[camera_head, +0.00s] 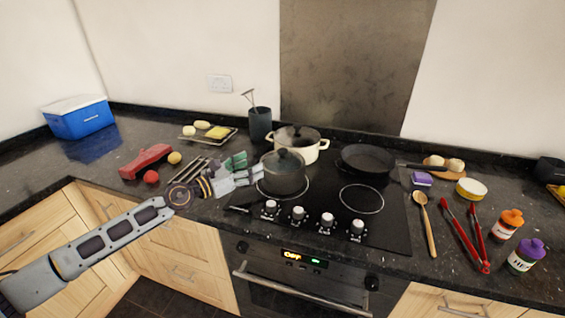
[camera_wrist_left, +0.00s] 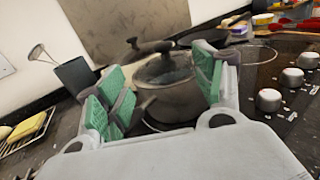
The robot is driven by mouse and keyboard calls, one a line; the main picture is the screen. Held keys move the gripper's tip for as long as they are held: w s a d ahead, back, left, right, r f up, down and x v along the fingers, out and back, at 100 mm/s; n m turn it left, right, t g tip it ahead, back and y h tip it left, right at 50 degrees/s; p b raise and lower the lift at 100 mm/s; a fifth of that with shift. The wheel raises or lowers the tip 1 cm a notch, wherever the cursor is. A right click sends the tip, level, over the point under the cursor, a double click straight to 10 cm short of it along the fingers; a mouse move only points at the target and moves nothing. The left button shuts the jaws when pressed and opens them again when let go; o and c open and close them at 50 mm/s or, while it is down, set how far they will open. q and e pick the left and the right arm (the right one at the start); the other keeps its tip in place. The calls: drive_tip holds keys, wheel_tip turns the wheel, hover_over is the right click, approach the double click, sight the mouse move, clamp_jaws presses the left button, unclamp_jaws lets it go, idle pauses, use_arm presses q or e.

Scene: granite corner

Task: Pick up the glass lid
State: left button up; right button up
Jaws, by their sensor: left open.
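A glass lid (camera_head: 284,158) with a dark knob sits on a dark saucepan (camera_head: 285,182) on the hob's front left burner. In the left wrist view the lid (camera_wrist_left: 165,70) lies on the saucepan (camera_wrist_left: 172,104), beyond my fingers. My left gripper (camera_head: 247,170), with green finger pads, is open just left of the saucepan. In the left wrist view its fingers (camera_wrist_left: 160,92) stand apart, with the saucepan showing between them. I cannot tell whether they touch it. My right gripper is not in view.
A cream pot (camera_head: 311,151) with a lid stands behind the saucepan, and a frying pan (camera_head: 368,158) is at the back right of the hob. A dark utensil holder (camera_head: 260,124) stands behind my gripper. The front right burner (camera_head: 361,199) is clear.

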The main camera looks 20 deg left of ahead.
sight(270, 164)
use_arm(q)
drive_tip(key=shift+p+x, duration=1.95)
drive_tip(key=shift+x, duration=2.15)
drive_tip(key=shift+w+d, duration=0.15)
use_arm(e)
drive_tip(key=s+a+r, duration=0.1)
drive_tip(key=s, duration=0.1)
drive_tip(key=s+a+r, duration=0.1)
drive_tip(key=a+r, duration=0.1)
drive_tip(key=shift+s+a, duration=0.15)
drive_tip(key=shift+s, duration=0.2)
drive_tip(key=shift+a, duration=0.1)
